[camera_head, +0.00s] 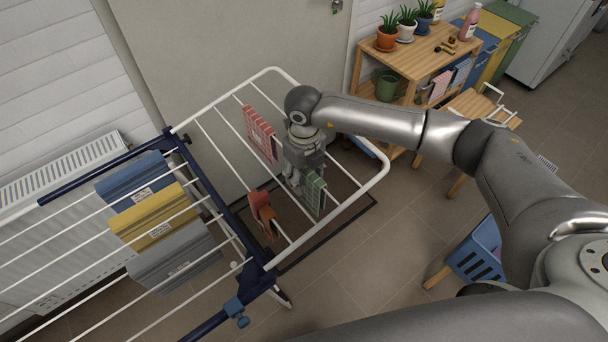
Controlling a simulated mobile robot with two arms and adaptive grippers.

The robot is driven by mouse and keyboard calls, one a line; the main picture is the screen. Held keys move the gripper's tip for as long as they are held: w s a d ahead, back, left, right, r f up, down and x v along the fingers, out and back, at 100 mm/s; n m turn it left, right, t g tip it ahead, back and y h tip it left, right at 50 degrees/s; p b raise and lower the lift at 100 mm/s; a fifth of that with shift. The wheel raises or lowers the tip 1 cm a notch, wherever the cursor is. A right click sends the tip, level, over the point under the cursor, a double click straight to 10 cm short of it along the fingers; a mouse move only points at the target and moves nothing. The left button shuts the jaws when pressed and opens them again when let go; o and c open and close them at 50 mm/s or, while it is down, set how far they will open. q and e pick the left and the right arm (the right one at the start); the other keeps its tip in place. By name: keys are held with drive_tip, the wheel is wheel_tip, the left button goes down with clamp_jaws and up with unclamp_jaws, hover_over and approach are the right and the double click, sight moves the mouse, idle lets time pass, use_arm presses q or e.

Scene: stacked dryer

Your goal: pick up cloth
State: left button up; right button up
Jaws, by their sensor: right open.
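A drying rack (377,181) stands in front of me with cloths hung over its white bars. On its right wing hang a red checked cloth (259,132), a green checked cloth (314,193) and an orange-red cloth (263,214). My right gripper (297,185) points down between the bars, right beside the green checked cloth. It is open; its fingertips are partly hidden, and I cannot tell whether it touches the cloth. My left gripper is out of view.
Blue (137,181), yellow (155,221) and grey (172,257) towels hang on the rack's left part. A wooden shelf (410,55) with potted plants stands at the back right. A blue basket (478,255) sits at right, partly behind my right arm. A radiator (75,165) is at left.

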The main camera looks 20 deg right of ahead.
drive_tip(key=shift+s+f, duration=0.1)
drive_tip(key=shift+f, duration=0.65)
clamp_jaws()
drive_tip(key=shift+r, duration=0.2)
wheel_tip(320, 180, up, 18)
drive_tip(key=b, duration=0.4)
drive_tip(key=shift+f+b, duration=0.15)
drive_tip(key=shift+b, duration=0.2)
